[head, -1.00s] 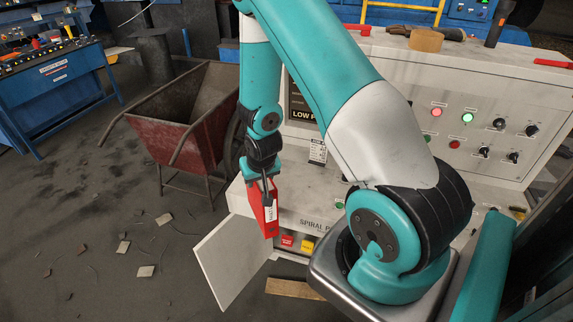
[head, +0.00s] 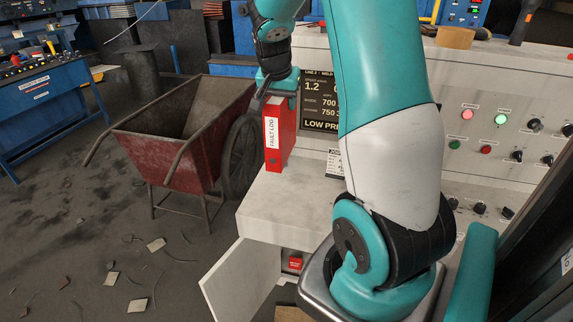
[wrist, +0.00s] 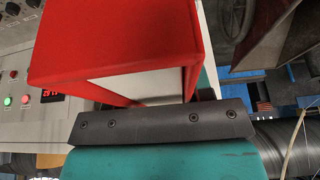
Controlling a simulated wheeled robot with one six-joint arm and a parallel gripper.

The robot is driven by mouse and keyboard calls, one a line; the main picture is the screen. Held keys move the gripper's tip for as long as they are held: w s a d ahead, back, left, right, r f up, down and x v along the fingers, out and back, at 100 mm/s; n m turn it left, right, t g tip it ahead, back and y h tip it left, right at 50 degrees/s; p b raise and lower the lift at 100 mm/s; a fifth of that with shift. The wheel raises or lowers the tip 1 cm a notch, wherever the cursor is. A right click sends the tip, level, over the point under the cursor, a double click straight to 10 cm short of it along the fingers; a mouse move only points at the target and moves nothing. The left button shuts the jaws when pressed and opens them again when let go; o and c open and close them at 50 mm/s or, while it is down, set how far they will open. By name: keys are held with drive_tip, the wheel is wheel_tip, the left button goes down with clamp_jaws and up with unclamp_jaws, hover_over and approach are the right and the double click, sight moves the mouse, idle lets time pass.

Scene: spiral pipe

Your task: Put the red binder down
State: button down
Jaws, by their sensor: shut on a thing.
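The red binder (head: 286,140), with a white "FAULT LOG" label on its spine, stands upright at the left end of the white console's ledge (head: 300,205). Its bottom is at the ledge surface or just above it; I cannot tell whether it touches. My gripper (head: 278,90) is shut on the top of the binder. In the wrist view the binder (wrist: 120,45) fills the upper middle, against the dark bar of my gripper (wrist: 165,125). The fingertips are mostly hidden there.
The console panel with a display (head: 320,105), knobs and lit buttons rises behind the ledge. A white door (head: 240,280) hangs open below it. A rusty red wheelbarrow (head: 180,140) stands close on the left. Bare ledge lies in front of the binder.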

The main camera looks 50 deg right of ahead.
wheel_tip(320, 180, down, 16)
drive_tip(key=p, duration=0.3)
drive_tip(key=shift+f+p, duration=0.15)
drive_tip(key=shift+p, duration=0.15)
drive_tip(key=shift+f, duration=0.1)
drive_tip(key=c, duration=0.5)
unclamp_jaws()
